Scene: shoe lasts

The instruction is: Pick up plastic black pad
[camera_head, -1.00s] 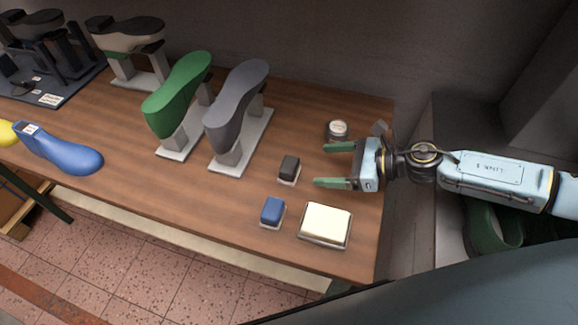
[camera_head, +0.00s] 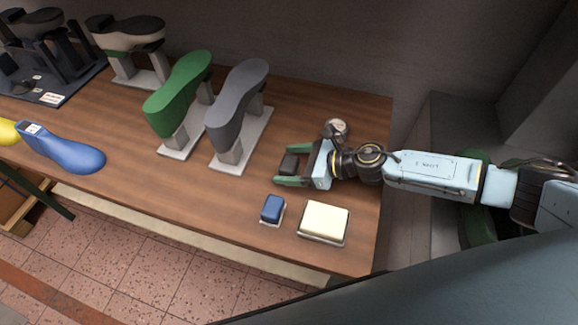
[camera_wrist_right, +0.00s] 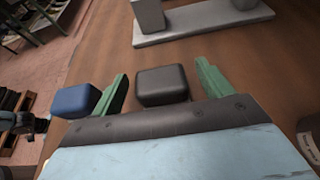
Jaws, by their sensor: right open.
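The black pad (camera_head: 289,163) is a small dark block on the wooden table, in the head view right of the grey shoe last. It also shows in the right wrist view (camera_wrist_right: 162,85). My right gripper (camera_head: 282,165) is open, with its green fingers on either side of the pad. In the right wrist view the pad lies between the fingers of the right gripper (camera_wrist_right: 165,80), nearer the left finger, with a gap to the right finger. Whether the left finger touches it I cannot tell. My left gripper is not in view.
A blue pad (camera_head: 272,209) and a cream block on a tray (camera_head: 324,222) lie nearer the front edge. A round tin (camera_head: 337,127) stands behind my right gripper. Grey (camera_head: 238,100) and green (camera_head: 180,95) shoe lasts stand to the left. The table's front middle is clear.

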